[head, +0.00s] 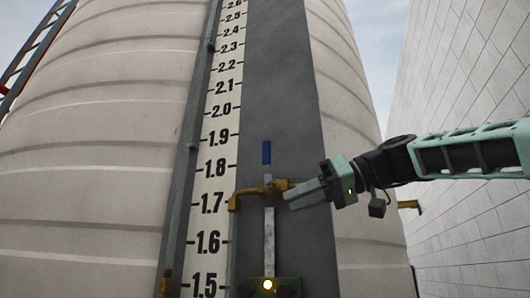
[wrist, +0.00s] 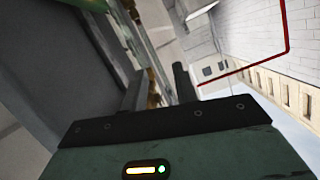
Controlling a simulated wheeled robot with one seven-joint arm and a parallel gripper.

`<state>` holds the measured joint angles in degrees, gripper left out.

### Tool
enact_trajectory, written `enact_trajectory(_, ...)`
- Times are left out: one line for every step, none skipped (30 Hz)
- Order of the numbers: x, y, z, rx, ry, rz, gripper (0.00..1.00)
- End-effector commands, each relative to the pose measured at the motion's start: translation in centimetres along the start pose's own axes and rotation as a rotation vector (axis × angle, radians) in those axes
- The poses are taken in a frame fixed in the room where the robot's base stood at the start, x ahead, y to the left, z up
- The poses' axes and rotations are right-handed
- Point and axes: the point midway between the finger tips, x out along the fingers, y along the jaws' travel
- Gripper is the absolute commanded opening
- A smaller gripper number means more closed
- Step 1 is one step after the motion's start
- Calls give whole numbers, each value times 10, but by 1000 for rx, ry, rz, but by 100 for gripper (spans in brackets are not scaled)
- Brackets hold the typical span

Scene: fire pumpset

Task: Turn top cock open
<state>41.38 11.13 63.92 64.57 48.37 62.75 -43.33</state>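The cock is a brass valve (head: 264,189) at about the 1.7 mark of the tank's level scale, in the head view. Its blue-tipped lever (head: 266,153) points straight up. My gripper (head: 290,197) comes in from the right, its grey fingers just right of the brass body and below the blue grip. I cannot tell whether they touch the valve. The wrist view shows my gripper (wrist: 160,85) with its two dark fingers apart and brass-coloured parts (wrist: 153,88) partly visible beyond the gap. The blue lever is not clearly visible there.
A white numbered scale (head: 215,150) runs up the ribbed tank (head: 100,150) beside a dark grey panel (head: 280,80). A pale vertical tube (head: 269,235) hangs below the valve. A block wall (head: 470,100) stands at right. The wrist view shows a red pipe (wrist: 285,30).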

Motion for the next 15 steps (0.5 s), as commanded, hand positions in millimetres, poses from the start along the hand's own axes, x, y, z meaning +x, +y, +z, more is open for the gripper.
enact_trajectory(-23, 1, -20, -36, 55, 0, 29)
enact_trajectory(-37, 0, -32, -60, 87, -3, 29)
enact_trajectory(-55, -2, -46, -93, 131, -7, 29)
enact_trajectory(-69, -4, -56, -119, 160, -10, 29)
enact_trajectory(-82, -7, -65, -143, 188, -12, 29)
enact_trajectory(-97, -10, -75, -172, 220, -14, 29)
enact_trajectory(-106, -12, -80, -189, 238, -15, 29)
enact_trajectory(-113, -15, -85, -202, 253, -17, 29)
enact_trajectory(-120, -17, -89, -217, 267, -19, 29)
enact_trajectory(-123, -18, -91, -225, 273, -20, 29)
enact_trajectory(-124, -19, -93, -230, 278, -20, 29)
enact_trajectory(-123, -20, -95, -232, 280, -21, 29)
enact_trajectory(-121, -21, -96, -232, 281, -22, 29)
enact_trajectory(-118, -21, -98, -231, 280, -22, 29)
enact_trajectory(-114, -21, -99, -230, 279, -23, 29)
